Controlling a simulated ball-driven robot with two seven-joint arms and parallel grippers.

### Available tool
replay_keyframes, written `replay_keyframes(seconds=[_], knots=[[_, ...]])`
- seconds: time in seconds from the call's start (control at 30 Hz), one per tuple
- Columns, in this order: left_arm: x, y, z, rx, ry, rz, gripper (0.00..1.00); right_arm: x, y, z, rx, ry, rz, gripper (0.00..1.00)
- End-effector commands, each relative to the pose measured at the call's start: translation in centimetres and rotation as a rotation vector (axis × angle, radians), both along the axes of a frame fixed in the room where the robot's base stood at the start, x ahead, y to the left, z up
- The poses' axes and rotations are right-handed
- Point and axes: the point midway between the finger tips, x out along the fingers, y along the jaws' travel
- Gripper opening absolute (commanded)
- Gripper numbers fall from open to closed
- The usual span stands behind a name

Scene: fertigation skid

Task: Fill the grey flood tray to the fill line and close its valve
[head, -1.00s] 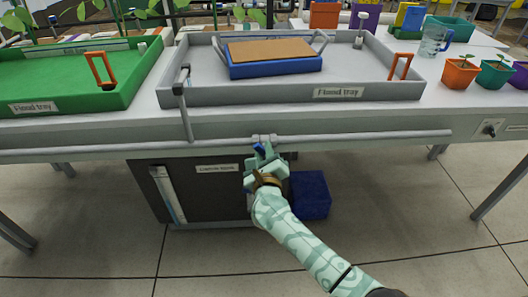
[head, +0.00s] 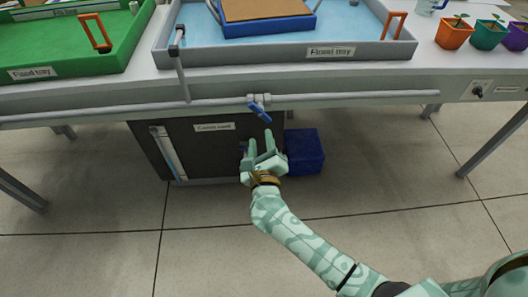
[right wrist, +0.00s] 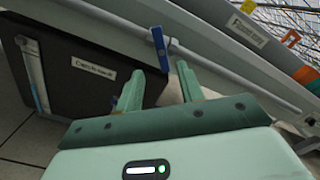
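The grey flood tray (head: 240,56) stands on the bench with clear blue water (head: 348,25) over its floor around a blue block. I cannot make out a fill line or how the level compares with it. The valve (head: 260,108) sits on the pipe below the tray, its blue handle slanting down to the right. It also shows in the right wrist view (right wrist: 161,45). My right gripper (head: 261,139) is just below the handle, fingers apart and empty. In the right wrist view, its fingers (right wrist: 158,72) point toward the valve. My left gripper is out of view.
A pipe (head: 360,98) runs along the bench front. Below stand a dark labelled tank (head: 200,150) and a blue box (head: 304,152). A green flood tray (head: 90,62) is at left, potted seedlings (head: 455,34) at right. A grey standpipe (head: 181,70) descends from the tray's left corner.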

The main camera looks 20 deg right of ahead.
Motion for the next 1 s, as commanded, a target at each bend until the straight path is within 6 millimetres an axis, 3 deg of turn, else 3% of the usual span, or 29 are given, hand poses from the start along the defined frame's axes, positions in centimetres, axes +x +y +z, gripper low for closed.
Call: replay_keyframes(seconds=[0.1, 0.3, 1.0], knots=[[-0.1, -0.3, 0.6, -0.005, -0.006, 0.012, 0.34, -2.3, 0.7, 0.2, 0.0, -0.001, 0.001, 0.38], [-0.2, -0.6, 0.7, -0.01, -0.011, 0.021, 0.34, -4.0, 1.2, 0.0, 0.001, 0.0, 0.001, 0.38], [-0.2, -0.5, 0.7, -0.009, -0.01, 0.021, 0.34, -4.2, 1.2, -0.1, -0.001, 0.001, 0.001, 0.38]])
